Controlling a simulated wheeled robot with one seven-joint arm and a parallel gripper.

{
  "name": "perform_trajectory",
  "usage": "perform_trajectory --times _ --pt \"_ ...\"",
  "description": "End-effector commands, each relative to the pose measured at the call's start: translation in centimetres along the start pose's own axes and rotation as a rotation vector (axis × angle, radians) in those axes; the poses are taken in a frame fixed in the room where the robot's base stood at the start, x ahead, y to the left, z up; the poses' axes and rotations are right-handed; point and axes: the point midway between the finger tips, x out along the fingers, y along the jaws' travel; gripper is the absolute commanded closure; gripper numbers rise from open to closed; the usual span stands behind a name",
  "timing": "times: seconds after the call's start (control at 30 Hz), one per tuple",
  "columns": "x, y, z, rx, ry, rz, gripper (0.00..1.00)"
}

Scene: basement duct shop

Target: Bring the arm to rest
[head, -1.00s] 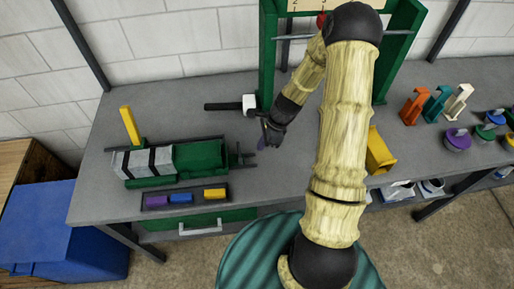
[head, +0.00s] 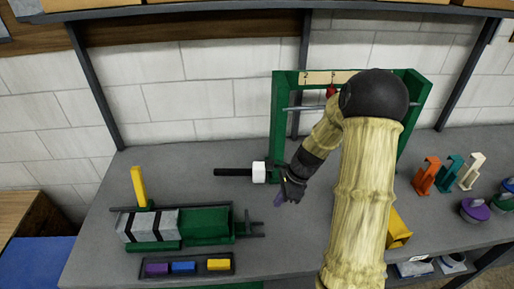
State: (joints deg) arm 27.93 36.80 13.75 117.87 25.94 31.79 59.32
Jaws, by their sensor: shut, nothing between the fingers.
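My gripper (head: 281,199) hangs above the grey bench (head: 105,247), in front of the green frame. It is shut and holds nothing. My arm rises from the bottom of the view, bends at a dark elbow joint and reaches down and left to the gripper. A mallet-like tool (head: 258,172) with a black handle and a white head lies just left of and behind the gripper. I cannot tell whether the gripper touches it.
A green frame (head: 286,100) stands behind my arm. At left are a green vise-like fixture (head: 205,222) with a yellow lever (head: 138,186) and a tray (head: 147,258) of coloured blocks. At right stand orange, teal and cream clamps (head: 426,176), a yellow block (head: 398,232) and round-based knobs (head: 474,210).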

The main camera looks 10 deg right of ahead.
Motion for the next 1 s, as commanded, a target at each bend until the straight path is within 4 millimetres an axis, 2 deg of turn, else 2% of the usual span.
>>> perform_trajectory --times 0.17,0.27,0.37,0.6,0.8,0.9,1.0 --pt "-0.2 0.3 0.2 -0.035 0.012 0.001 1.00" --pt "-0.9 1.1 1.0 -0.148 0.048 0.002 1.00" --pt "-2.2 2.7 2.1 -0.351 0.111 0.008 1.00" --pt "-5.8 7.7 4.9 -0.978 0.281 0.048 1.00" --pt "-8.2 12.0 6.6 -1.475 0.396 0.096 1.00" --pt "-8.9 13.4 7.0 -1.647 0.432 0.116 1.00" --pt "-9.1 14.1 7.1 -1.731 0.448 0.127 1.00"
